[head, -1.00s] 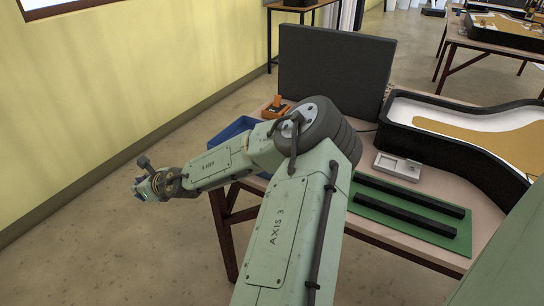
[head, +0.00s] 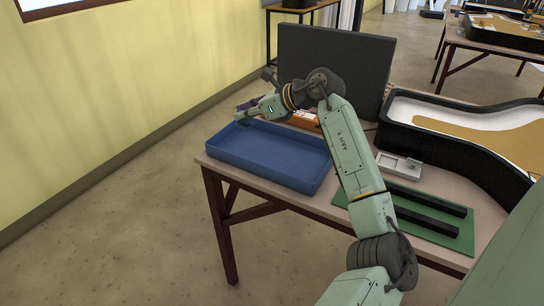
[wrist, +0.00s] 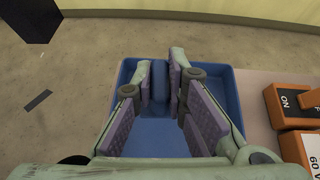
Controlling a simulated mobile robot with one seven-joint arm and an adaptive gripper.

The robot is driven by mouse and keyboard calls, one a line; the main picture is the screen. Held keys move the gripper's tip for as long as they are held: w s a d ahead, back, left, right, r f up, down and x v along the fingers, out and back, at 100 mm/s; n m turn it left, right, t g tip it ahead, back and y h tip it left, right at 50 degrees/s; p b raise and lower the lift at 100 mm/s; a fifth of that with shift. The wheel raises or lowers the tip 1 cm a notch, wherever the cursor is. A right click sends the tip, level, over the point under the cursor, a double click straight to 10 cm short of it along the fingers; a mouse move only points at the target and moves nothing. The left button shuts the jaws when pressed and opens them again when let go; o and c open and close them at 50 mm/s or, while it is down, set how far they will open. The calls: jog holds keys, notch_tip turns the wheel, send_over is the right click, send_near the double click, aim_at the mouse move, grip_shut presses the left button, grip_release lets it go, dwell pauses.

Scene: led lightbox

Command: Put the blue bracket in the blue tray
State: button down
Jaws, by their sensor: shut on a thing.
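The blue tray (head: 275,165) sits on the table's left end in the head view, and its floor looks empty. My gripper (head: 243,118) is over the tray's back left part. In the wrist view the tray (wrist: 215,76) spreads beneath the fingers. There, my gripper (wrist: 162,92) is shut on the blue bracket (wrist: 159,78), which shows as a dark blue upright piece between the purple finger pads. The bracket's lower part and its height above the tray floor are hard to tell.
Orange switch boxes (wrist: 292,105) stand right of the tray. A dark upright panel (head: 335,70) rises behind. A grey metal part (head: 399,165), a green mat with black bars (head: 420,215) and a black-rimmed white container (head: 450,125) are to the right.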

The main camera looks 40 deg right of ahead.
jog(key=s+d, duration=0.5)
jog(key=p, duration=0.1)
send_over(272, 155)
jog(key=shift+m+h, duration=0.3)
notch_tip(272, 155, down, 4)
jog(key=shift+f, duration=0.15)
jog(key=shift+f+p, duration=0.75)
jog(key=shift+f, duration=1.55)
jog(key=shift+f, duration=0.15)
jog(key=c, duration=1.6)
grip_release()
